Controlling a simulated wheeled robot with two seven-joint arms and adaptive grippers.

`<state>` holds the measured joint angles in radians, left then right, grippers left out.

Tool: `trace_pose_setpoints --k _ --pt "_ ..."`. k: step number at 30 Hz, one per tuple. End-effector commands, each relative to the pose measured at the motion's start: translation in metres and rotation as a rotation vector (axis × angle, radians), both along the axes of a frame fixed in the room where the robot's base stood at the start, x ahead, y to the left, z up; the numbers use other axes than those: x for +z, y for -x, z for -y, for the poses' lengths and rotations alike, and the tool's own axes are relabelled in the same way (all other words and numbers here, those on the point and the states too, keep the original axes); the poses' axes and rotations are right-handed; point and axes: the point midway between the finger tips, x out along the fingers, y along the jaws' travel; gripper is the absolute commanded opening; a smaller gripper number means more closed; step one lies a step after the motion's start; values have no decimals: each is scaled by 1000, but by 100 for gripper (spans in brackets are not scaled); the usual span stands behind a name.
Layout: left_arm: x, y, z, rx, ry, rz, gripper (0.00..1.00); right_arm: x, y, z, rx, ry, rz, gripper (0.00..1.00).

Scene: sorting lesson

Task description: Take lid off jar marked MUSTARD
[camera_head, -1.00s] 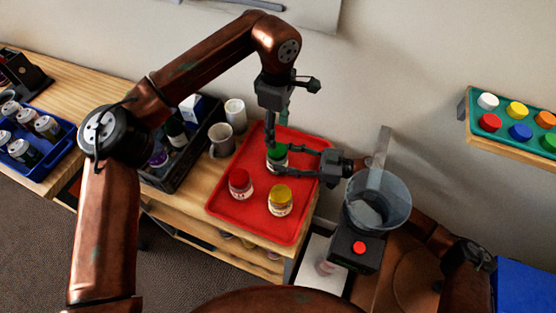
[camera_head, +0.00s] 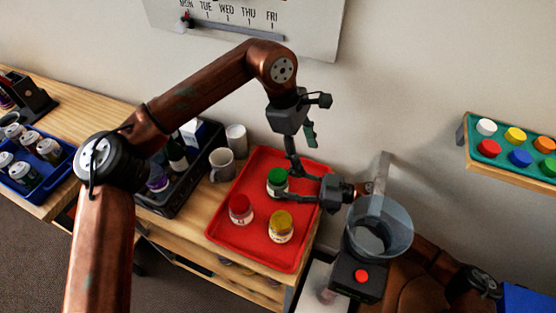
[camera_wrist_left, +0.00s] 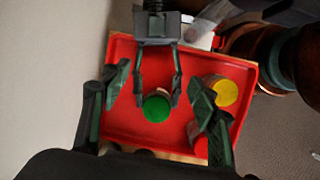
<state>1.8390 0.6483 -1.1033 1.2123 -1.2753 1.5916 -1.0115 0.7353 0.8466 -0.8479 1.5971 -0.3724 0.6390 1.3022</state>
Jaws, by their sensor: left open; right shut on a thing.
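Three jars stand upright on a red tray (camera_head: 262,160): one with a green lid (camera_head: 277,175), one with a red lid (camera_head: 240,203), one with a yellow lid (camera_head: 281,220). Their label words are too small to read. My right gripper (camera_head: 290,186) reaches in from the right and is shut on the green-lidded jar, below its lid. In the left wrist view its fingers flank the green lid (camera_wrist_left: 156,108). My left gripper (camera_head: 301,152) is open and empty, above and slightly right of that jar. All three lids are on.
A black caddy (camera_head: 172,195) with bottles and two mugs (camera_head: 222,164) stand left of the tray. A clear bin (camera_head: 385,225) is at the right. A shelf with coloured lids (camera_head: 520,150) is on the wall.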

Motion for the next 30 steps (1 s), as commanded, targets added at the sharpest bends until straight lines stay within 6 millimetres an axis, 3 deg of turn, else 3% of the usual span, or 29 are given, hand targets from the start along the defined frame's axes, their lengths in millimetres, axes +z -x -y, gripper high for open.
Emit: trace_pose_setpoints --k 6,15,23,30 --pt "74 32 66 -28 371 -62 55 0 0 0 -1 1 0 0" --pt "203 63 112 18 832 -191 55 0 0 0 -1 0 0 0" --pt "326 66 111 142 1202 -353 55 0 0 0 -1 0 0 0" --pt "429 37 76 362 1510 -563 55 0 0 0 -1 0 0 0"
